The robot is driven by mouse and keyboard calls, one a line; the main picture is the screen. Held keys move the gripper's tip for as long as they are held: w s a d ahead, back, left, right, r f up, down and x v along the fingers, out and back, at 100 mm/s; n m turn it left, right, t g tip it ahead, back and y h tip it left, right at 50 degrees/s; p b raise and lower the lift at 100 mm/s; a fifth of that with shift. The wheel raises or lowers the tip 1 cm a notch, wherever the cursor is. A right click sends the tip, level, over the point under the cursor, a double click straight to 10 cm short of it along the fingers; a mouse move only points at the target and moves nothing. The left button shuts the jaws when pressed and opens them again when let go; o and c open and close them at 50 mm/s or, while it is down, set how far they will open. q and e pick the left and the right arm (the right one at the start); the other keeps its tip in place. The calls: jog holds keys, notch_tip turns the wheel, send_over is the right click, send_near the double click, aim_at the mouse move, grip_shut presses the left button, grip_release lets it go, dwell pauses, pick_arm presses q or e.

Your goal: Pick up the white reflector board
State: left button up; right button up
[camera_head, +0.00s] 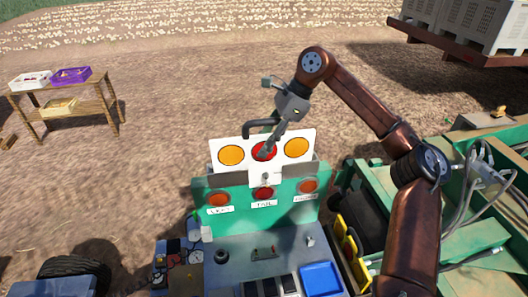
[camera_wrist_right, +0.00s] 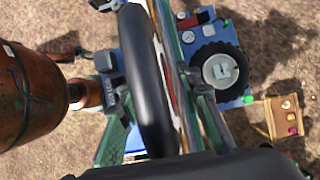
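The white reflector board (camera_head: 222,145), with orange, red and orange round reflectors and a black handle (camera_head: 256,124) at its top, stands upright on the green panel's upper edge. My right gripper (camera_head: 267,148) reaches down over it from above, one finger in front of the red reflector. In the right wrist view the black handle (camera_wrist_right: 145,85) and the board's thin edge (camera_wrist_right: 165,60) lie between my spread fingers (camera_wrist_right: 150,70). The fingers look open; contact is hard to judge. My left gripper is not in view.
The green panel (camera_head: 235,225) has two orange lamps and a red one. Below it is a blue-grey console with switches and a blue tray (camera_head: 321,279). A wooden table (camera_head: 88,108) with crates stands back left. Green machinery (camera_head: 465,215) is at right.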

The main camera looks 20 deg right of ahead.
jog(key=shift+c, duration=0.5)
grip_shut()
jog(key=shift+r, duration=0.1)
